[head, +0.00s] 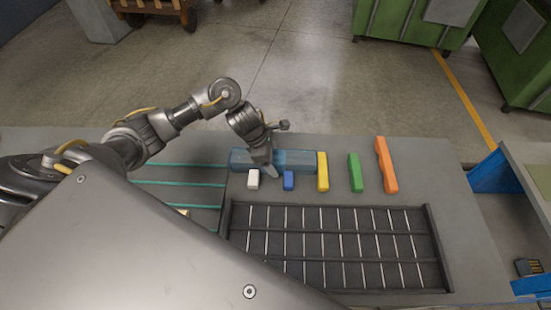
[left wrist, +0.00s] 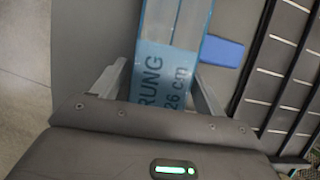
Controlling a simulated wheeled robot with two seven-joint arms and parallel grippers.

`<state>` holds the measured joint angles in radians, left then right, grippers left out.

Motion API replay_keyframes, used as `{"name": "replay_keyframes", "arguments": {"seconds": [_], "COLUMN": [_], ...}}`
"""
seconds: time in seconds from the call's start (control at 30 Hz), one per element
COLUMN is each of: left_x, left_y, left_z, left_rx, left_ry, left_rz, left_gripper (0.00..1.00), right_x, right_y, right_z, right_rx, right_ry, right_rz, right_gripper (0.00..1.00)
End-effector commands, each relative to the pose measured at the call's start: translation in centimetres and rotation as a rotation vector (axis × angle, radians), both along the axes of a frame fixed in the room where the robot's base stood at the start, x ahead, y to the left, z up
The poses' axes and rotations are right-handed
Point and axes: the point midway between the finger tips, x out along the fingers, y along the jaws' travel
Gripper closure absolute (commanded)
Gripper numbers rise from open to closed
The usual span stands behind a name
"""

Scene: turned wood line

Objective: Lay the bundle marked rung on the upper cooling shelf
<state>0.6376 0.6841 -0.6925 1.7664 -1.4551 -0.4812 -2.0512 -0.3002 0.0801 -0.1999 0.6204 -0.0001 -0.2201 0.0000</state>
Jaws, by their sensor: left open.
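My left gripper (head: 264,168) is over the bundle's left half, pointing down. In the left wrist view the open fingers (left wrist: 160,73) stand on either side of the bundle, with no clear grip on it. I cannot pick out the upper cooling shelf for certain. My right gripper is not in view.
White (head: 253,180), blue (head: 288,181), yellow (head: 323,172), green (head: 355,173) and orange (head: 386,165) blocks stand close in front and to the right. A dark slotted tray (head: 428,250) fills the bench front. A blue-framed stand (head: 492,172) is at right.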

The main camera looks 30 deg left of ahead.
Motion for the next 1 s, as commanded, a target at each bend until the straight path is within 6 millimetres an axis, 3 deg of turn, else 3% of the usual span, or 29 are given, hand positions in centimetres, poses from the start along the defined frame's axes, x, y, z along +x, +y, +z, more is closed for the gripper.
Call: {"name": "replay_keyframes", "arguments": {"seconds": [0.23, 0.7, 1.0], "left_x": [-0.1, -1.6, -2.0], "left_y": [0.5, 3.7, 4.2], "left_z": [1.4, 9.8, 11.3], "left_rx": [0.003, 0.002, 0.0], "left_ry": [-0.006, -0.005, 0.0], "left_rz": [-0.002, 0.0, 0.0], "left_gripper": [0.27, 0.27, 0.27], "right_x": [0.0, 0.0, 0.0], "right_y": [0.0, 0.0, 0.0], "right_z": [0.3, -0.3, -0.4], "right_rx": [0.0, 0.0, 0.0], "right_ry": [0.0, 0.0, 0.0], "right_rz": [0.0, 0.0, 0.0], "right_gripper": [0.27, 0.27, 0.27]}}
